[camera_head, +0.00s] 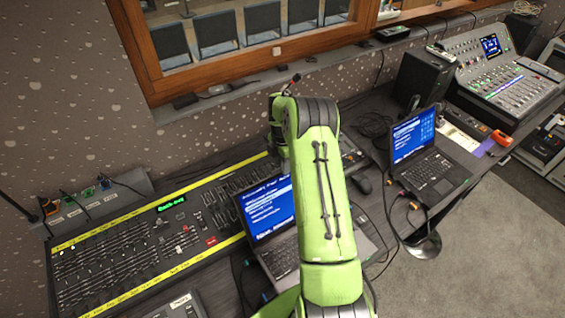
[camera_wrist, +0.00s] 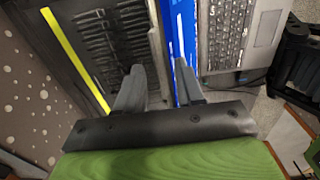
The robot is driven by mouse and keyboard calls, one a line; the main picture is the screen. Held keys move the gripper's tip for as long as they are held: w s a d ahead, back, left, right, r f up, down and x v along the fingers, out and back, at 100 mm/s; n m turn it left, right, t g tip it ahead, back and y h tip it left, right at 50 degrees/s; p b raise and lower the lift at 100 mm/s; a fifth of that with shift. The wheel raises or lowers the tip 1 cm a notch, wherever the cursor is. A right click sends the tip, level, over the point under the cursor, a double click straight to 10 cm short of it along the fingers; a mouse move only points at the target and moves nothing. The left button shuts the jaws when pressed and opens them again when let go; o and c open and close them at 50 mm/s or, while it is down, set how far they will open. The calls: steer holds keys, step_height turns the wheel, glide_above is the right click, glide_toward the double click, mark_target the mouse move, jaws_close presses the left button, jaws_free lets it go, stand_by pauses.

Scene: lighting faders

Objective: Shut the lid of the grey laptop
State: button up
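The grey laptop (camera_head: 280,258) stands open on the desk, its blue screen (camera_head: 267,208) upright and facing the front. My arm crosses in front of its right part. In the wrist view its lit screen (camera_wrist: 184,28) shows as a narrow blue strip, with the grey keyboard base (camera_wrist: 240,38) to the right. My gripper (camera_wrist: 158,76) is open, with its two fingers apart and nothing seen held between them. The right finger overlaps the screen strip in the picture; I cannot tell whether it touches. In the head view my arm hides the fingers.
A fader console (camera_head: 135,248) with yellow edges lies left of and behind the grey laptop. A second, black laptop (camera_head: 430,168) stands open to the right, with a mouse (camera_head: 364,185) and cables between them. A mixer (camera_head: 508,85) sits farther right.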

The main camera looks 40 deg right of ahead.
steer(key=shift+f, duration=0.35)
steer(key=shift+c, duration=0.4)
jaws_close()
